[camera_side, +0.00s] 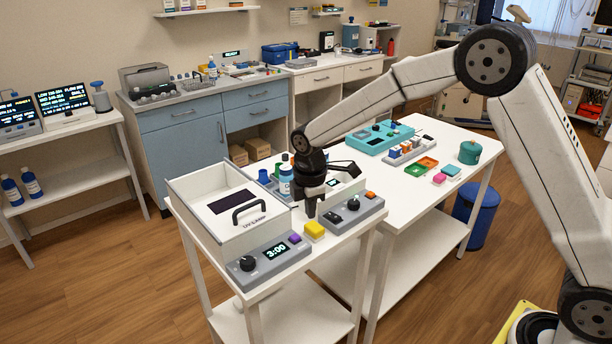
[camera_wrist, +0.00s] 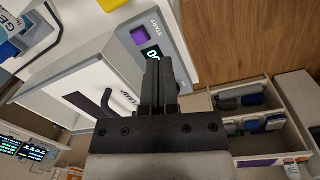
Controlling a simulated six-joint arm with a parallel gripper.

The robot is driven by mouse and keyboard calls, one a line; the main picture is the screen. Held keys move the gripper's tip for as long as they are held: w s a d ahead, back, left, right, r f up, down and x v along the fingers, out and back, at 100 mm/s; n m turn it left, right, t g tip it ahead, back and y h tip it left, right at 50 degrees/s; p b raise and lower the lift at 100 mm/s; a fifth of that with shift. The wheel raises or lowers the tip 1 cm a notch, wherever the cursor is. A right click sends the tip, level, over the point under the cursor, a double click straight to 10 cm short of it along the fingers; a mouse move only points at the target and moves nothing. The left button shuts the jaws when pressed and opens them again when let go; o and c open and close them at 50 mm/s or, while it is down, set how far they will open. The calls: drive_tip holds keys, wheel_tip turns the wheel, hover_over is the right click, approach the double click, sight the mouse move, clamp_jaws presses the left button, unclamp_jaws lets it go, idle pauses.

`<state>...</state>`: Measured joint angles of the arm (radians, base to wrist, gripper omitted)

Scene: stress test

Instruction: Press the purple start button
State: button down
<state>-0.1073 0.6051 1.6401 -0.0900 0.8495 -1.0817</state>
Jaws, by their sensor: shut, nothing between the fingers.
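The purple button (camera_side: 295,238) sits at the right end of the sloped grey control panel (camera_side: 262,268) on the front of the white UV lamp box (camera_side: 207,236). In the wrist view the purple button (camera_wrist: 140,35) lies beside the word START, up and left of the fingertips. My gripper (camera_side: 310,211) points down, shut and empty, behind and above the button and apart from it. In the wrist view my gripper (camera_wrist: 158,66) overlaps part of the display (camera_wrist: 152,51). The display reads 3:00 in the side view.
A yellow block (camera_side: 314,230) stands close right of the button, below my gripper. A second grey device (camera_side: 352,210) with a knob and orange button is right of that. The box's black handle (camera_side: 249,210) stands up to the left. Bottles (camera_side: 286,182) stand behind my gripper.

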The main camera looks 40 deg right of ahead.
sight(294, 237)
drive_tip(key=shift+w+a+f+n+g, duration=0.1)
drive_tip(key=shift+w+a+f+n, duration=0.15)
drive_tip(key=shift+w+n, duration=0.55)
drive_tip(key=shift+w+a+f+n+g, duration=0.1)
drive_tip(key=shift+w+a+f+n, duration=0.1)
drive_tip(key=shift+w+a+n, duration=0.4)
drive_tip(key=shift+w+a+f+n+g, duration=0.1)
drive_tip(key=shift+w+f+n, duration=0.1)
drive_tip(key=shift+w+n, duration=0.75)
drive_tip(key=shift+f, duration=0.15)
drive_tip(key=shift+w+d+f, duration=0.1)
drive_tip(key=shift+d+f, duration=0.1)
drive_tip(key=shift+f, duration=1.5)
drive_tip(key=shift+d+f, duration=0.2)
drive_tip(key=shift+f, duration=1.45)
drive_tip(key=shift+f, duration=0.55)
drive_tip(key=shift+a+r, duration=0.3)
drive_tip(key=shift+a, duration=0.5)
drive_tip(key=shift+a+r, duration=0.25)
drive_tip(key=shift+a, duration=0.5)
